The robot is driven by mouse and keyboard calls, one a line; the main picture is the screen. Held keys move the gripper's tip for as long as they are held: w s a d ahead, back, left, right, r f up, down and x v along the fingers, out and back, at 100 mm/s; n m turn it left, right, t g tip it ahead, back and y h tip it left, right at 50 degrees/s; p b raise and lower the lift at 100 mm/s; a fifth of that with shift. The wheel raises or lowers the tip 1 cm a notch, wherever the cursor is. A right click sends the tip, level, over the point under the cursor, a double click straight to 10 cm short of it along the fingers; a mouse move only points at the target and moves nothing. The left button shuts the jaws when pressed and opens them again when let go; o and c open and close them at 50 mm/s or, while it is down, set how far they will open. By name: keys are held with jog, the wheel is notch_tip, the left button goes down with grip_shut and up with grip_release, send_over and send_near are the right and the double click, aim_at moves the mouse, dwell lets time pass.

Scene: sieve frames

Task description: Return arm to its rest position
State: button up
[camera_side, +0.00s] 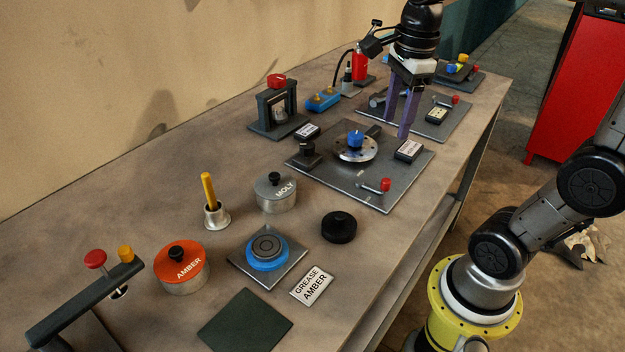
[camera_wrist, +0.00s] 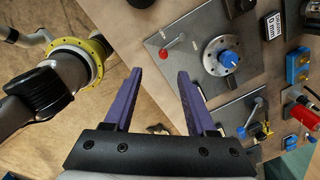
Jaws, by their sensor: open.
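My gripper (camera_side: 399,108) has two purple fingers that point down, apart and empty, above the far right part of the bench. In the wrist view, my gripper (camera_wrist: 160,88) shows open with nothing between its fingers; floor and the bench edge lie beyond them. In the side view the fingers overlap the area between two dark plates. I cannot tell the exact height of the fingertips above the bench.
A plate with a silver disc and blue knob (camera_side: 355,141) lies near the fingers. The bench (camera_side: 120,215) also holds an orange AMBER pot (camera_side: 181,270), a MOLY pot (camera_side: 275,196), a blue ring (camera_side: 267,257) and a GREASE AMBER card (camera_side: 312,286). A red cabinet (camera_side: 575,95) stands beyond.

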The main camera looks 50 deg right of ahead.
jog(key=s+a+f+n+t, duration=0.1)
jog(key=s+a+n+t, duration=0.1)
jog(key=n, duration=1)
jog(key=s+a+f+n+t, duration=0.2)
jog(key=s+a+n, duration=0.2)
jog(key=n, duration=0.9)
jog(key=shift+s+a+f+t, duration=0.25)
jog(key=shift+s+a+t, duration=0.15)
jog(key=shift+s, duration=0.55)
